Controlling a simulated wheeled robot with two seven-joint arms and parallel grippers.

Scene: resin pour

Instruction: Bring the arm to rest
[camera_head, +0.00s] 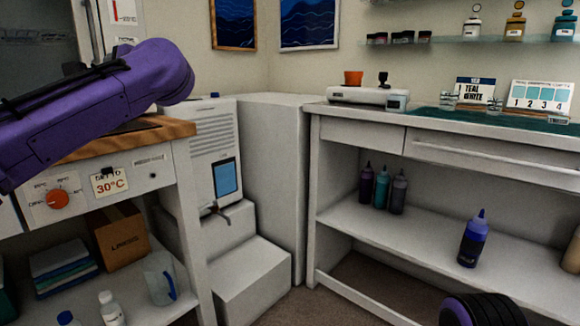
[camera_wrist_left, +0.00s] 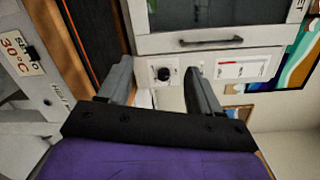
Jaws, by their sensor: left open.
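My left arm (camera_head: 105,100) comes in from the left in the head view, raised above the wooden-topped bench. Its gripper does not show in that view. In the left wrist view my left gripper (camera_wrist_left: 160,78) is open, with its two grey fingers apart and nothing between them. A dark purple and black part of my own body (camera_head: 485,310) shows at the bottom right of the head view. My right gripper is not in view.
At right, a white counter (camera_head: 430,125) holds a scale (camera_head: 368,97) and cards. Bottles, including a blue one (camera_head: 473,240), stand below.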

